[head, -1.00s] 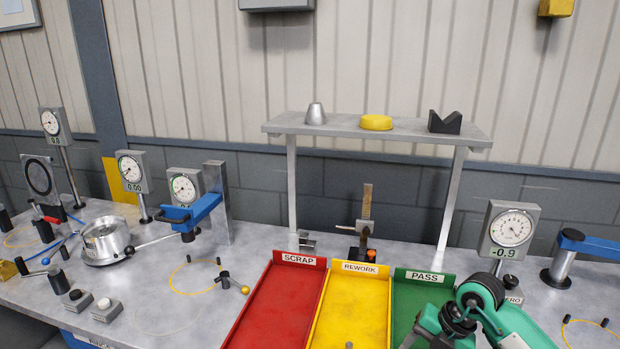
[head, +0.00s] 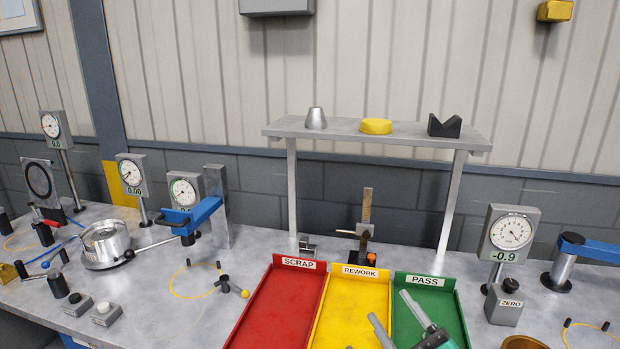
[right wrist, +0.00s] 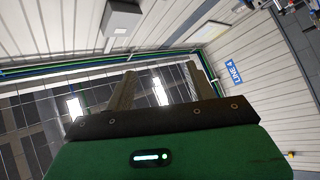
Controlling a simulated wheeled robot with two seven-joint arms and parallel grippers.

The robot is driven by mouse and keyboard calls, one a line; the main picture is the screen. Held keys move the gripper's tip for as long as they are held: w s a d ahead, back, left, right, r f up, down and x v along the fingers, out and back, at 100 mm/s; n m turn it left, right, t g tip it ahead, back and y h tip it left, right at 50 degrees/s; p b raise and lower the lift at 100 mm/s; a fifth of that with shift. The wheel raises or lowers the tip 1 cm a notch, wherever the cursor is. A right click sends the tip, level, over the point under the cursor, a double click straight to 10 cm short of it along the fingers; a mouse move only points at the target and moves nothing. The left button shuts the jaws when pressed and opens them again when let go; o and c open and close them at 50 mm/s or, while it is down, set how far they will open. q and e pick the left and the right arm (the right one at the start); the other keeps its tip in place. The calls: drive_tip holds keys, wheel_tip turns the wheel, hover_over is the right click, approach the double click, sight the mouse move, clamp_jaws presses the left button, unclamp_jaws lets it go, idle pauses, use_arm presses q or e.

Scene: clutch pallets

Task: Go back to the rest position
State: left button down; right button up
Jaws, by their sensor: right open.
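My right gripper (head: 388,305) is at the bottom of the head view, over the near part of the green PASS tray (head: 458,300) and the edge of the yellow REWORK tray (head: 342,300). Its two grey fingers are apart with nothing seen between them. The right wrist view shows the same open gripper (right wrist: 160,82), its fingers apart against the wall and ceiling. My left gripper is in neither view.
A red SCRAP tray (head: 275,310) stands left of the yellow one. A shelf (head: 350,131) stands behind the trays. A dial gauge (head: 510,233) and ZERO box (head: 503,305) stand at right. Gauges and a blue-armed clamp (head: 195,217) fill the left.

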drive_tip(key=s+d+f+m+g+h, duration=0.3)
drive_tip(key=d+f+m+h, duration=0.2)
drive_tip(key=f+m+h, duration=0.25)
drive_tip(key=s+d+f+m+g+h, duration=0.35)
drive_tip(key=d+f+m+h, duration=0.3)
drive_tip(key=f, duration=0.25)
drive_tip(key=s+a+f+g+y, duration=0.1)
drive_tip(key=s+a+f+g, duration=0.1)
drive_tip(key=s+f+g, duration=0.55)
drive_tip(key=s+a+f+g+y, duration=0.15)
drive_tip(key=s+f, duration=0.25)
drive_tip(key=s, duration=0.7)
wheel_tip(320, 180, down, 31)
drive_tip(key=g, duration=0.2)
drive_tip(key=s+d+f+g, duration=0.1)
drive_tip(key=s+d+f, duration=0.2)
drive_tip(key=s+f, duration=1.6)
drive_tip(key=shift+s+d+n, duration=0.2)
drive_tip(key=shift+s+n, duration=0.2)
drive_tip(key=shift+s, duration=0.05)
drive_tip(key=shift+f, duration=0.1)
